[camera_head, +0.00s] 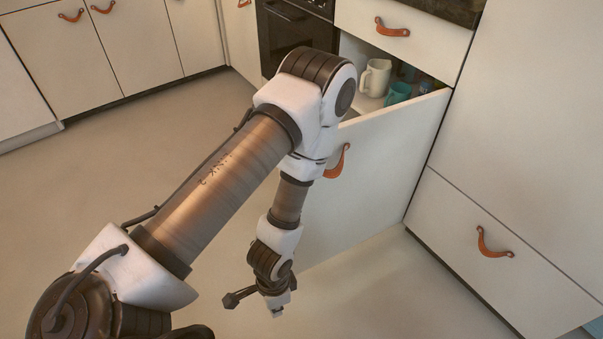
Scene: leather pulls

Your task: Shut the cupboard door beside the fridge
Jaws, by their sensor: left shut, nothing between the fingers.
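The cupboard door (373,180) is a cream panel with an orange-brown leather pull (337,162). It stands open, swung out from its right edge beside the tall cream fridge front (535,130). Mugs inside the cupboard show above the door's top edge: a white one (375,77) and a teal one (398,93). My left gripper (272,300) is shut and empty. It points down, low in front of the door's free left edge, apart from the pull in the picture. My left arm hides part of the door's left side. My right gripper is out of view.
A drawer front (402,33) with a leather pull sits above the cupboard. A dark oven (285,30) is left of it. A lower fridge drawer (485,250) is at right. More cream cabinets (130,45) line the back left. Open floor (150,130) lies at left.

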